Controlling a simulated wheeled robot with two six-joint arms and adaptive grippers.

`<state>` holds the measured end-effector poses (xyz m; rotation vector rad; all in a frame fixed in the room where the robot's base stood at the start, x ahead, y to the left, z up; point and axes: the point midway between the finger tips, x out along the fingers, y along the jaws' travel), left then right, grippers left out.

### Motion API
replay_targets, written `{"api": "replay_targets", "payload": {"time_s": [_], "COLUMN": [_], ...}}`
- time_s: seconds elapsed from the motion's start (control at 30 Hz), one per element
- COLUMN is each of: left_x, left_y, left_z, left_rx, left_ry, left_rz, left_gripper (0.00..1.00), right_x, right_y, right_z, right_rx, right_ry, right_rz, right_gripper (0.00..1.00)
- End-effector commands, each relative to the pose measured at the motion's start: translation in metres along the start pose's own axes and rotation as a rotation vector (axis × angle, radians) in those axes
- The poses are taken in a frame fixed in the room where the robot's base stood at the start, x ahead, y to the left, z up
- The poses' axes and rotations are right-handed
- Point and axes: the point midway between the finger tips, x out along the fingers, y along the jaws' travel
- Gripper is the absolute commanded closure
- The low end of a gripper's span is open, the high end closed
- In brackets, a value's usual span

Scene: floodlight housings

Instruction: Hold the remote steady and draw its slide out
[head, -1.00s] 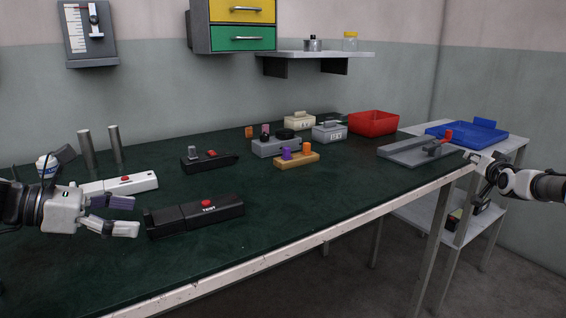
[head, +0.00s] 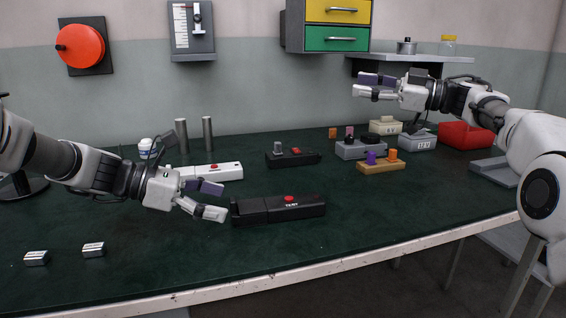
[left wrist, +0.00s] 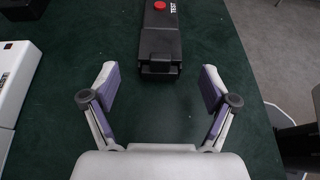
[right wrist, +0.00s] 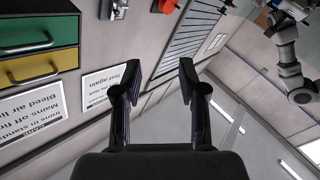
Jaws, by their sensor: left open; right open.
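A black remote (head: 285,207) with a red button and the word TEST lies flat on the green bench top. A seam divides its longer right part from a shorter left end section. My left gripper (head: 222,201) is open just left of that end, low over the bench. In the left wrist view the remote's end (left wrist: 159,55) lies ahead, roughly centred between the open fingers and apparently untouched. My right gripper (head: 358,84) is open, empty and raised high over the back of the bench.
A white remote (head: 218,171) and a smaller black box (head: 293,157) lie behind. Two metal posts (head: 207,134) stand behind the white remote. Two small metal blocks (head: 93,249) lie front left.

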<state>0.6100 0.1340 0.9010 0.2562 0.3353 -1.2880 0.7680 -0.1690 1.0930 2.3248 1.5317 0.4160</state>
Motion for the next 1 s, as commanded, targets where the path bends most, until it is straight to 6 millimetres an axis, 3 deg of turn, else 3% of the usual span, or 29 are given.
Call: {"api": "replay_targets", "payload": {"time_s": [0.03, 0.2, 0.3, 0.4, 0.57, 1.0], "left_x": [0.000, 0.000, 0.000, 0.000, 0.006, 0.074], "left_y": [0.000, 0.000, 0.000, 0.000, 0.000, -0.001], "left_z": [0.000, 0.000, 0.000, 0.000, 0.000, 0.000], "left_rx": [0.000, 0.000, 0.000, 0.000, 0.000, 0.001], "left_ry": [0.000, 0.000, 0.000, 0.000, 0.002, 0.002], "left_rz": [0.000, 0.000, 0.000, 0.000, -0.001, -0.001], "left_gripper": [0.15, 0.15, 0.15, 0.15, 0.15, 0.15], "right_x": [0.026, 0.089, 0.108, 0.115, 0.117, 0.117], "right_y": [-0.027, -0.126, -0.175, -0.208, -0.225, -0.224], "right_z": [0.004, 0.022, 0.034, 0.042, 0.047, 0.046], "right_rx": [0.010, 0.084, 0.130, 0.164, 0.186, 0.185], "right_ry": [-0.037, -0.227, -0.362, -0.473, -0.542, -0.538], "right_rz": [-0.109, -0.481, -0.657, -0.770, -0.827, -0.824], "right_gripper": [0.58, 0.58, 0.58, 0.58, 0.58, 0.58]}}
